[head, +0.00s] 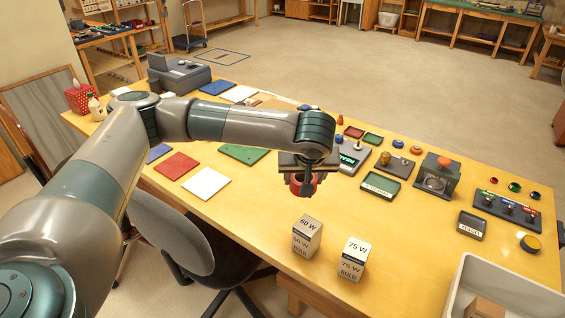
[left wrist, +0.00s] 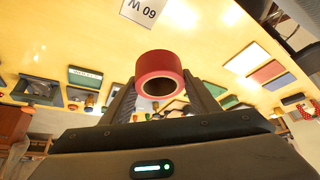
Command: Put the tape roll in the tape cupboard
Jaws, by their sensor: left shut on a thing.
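The red tape roll (head: 296,186) is held by my left gripper (head: 306,190) over the middle of the yellow table. In the left wrist view the tape roll (left wrist: 160,64) sits between the two fingers, its open hole facing the camera. The gripper is shut on it. The hand and one finger hide part of the roll in the head view. I cannot make out a tape cupboard in either view. My right gripper is not in view.
Bulb boxes marked 60 W (head: 306,236) and 75 W (head: 353,259) stand at the table's near edge. A dark green-rimmed tray (head: 380,186) and a grey device (head: 438,178) stand right of the roll. A grey bin (head: 500,285) is at lower right, a chair (head: 215,255) at the near side.

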